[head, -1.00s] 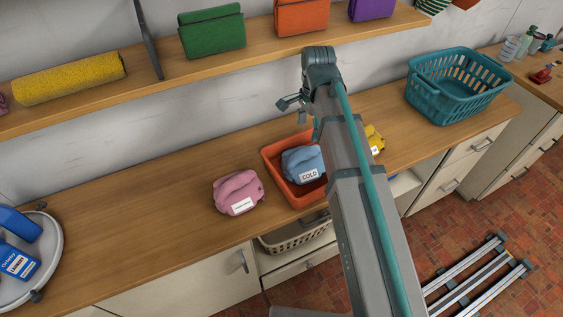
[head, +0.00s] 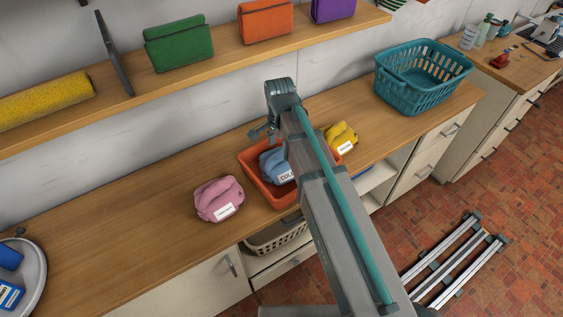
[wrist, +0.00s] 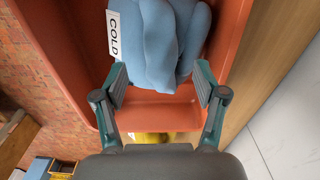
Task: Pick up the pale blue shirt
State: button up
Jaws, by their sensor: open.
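The pale blue shirt (head: 276,166) is a folded bundle with a white COLD label, lying in the orange tub (head: 252,181) on the counter. My arm hides its right part in the head view. In the wrist view the shirt (wrist: 160,45) fills the upper middle, inside the tub (wrist: 160,111). My gripper (wrist: 160,85) is open, its two fingers spread near the shirt's lower end, with nothing between the fingertips but the shirt's lower edge. In the head view my gripper (head: 262,133) is small and partly hidden, over the back of the tub.
A pink bundle (head: 219,200) lies left of the tub and a yellow bundle (head: 341,137) right of it. A teal basket (head: 421,78) stands farther right. A shelf (head: 215,62) with folded cloths runs above the counter.

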aim_at(280, 151)
jog(key=shift+w+f+p, duration=0.1)
jog(key=shift+f+p, duration=0.35)
jog(key=shift+f, duration=1.15)
grip_shut()
